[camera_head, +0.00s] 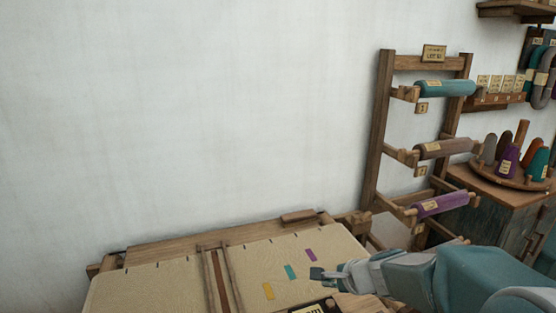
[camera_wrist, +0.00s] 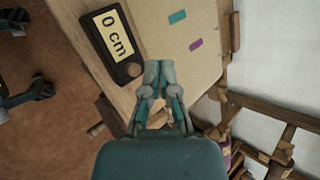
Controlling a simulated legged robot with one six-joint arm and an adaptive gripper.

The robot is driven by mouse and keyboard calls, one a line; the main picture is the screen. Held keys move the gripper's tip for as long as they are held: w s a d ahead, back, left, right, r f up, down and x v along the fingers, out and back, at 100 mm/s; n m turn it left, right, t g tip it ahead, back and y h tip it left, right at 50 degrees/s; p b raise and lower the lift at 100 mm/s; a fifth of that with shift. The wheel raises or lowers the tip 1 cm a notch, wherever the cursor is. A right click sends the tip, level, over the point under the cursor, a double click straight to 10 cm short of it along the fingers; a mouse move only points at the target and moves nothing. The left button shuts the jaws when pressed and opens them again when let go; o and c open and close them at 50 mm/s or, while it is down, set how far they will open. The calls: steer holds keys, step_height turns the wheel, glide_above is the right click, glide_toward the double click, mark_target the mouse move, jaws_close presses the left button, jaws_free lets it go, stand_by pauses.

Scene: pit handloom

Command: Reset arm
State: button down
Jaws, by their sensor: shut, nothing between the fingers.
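My gripper (camera_head: 318,274) is at the lower right of the head view, above the right end of the loom's cloth (camera_head: 150,288). In the wrist view my gripper (camera_wrist: 158,72) points at the cloth's edge with its fingertips together and nothing between them. The fingertips appear beside a dark counter box (camera_wrist: 97,35) reading "0 cm". In the head view only part of that box (camera_head: 312,309) shows at the bottom edge. Teal (camera_head: 290,271), purple (camera_head: 311,255) and yellow (camera_head: 268,291) patches lie on the cloth close to my gripper.
A wooden rack (camera_head: 380,130) with teal (camera_head: 445,88), brown (camera_head: 445,148) and purple (camera_head: 440,204) rolls stands right of the loom. A cabinet (camera_head: 485,230) at far right bears a round tray (camera_head: 512,182) of several yarn cones. The space above the cloth's left part is free.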

steer(key=s+a+r+n+g, duration=0.1)
steer(key=s+r+n, duration=0.25)
steer(key=s, duration=0.25)
steer(key=s+a+r+n, duration=0.2)
steer(key=s+r+n, duration=0.1)
steer(key=s+n, duration=0.2)
steer(key=s+d+r+n+h, duration=0.1)
steer(key=s+d+n+h, duration=0.1)
steer(key=s+n, duration=0.2)
steer(key=s+d+r+n+h, duration=0.1)
steer(key=s+d+n+h, duration=0.2)
steer(key=s, duration=0.5)
steer(key=shift+d+n+g, duration=0.25)
steer(key=shift+n+g, duration=0.05)
steer(key=shift+n, duration=0.15)
stand_by(0.7)
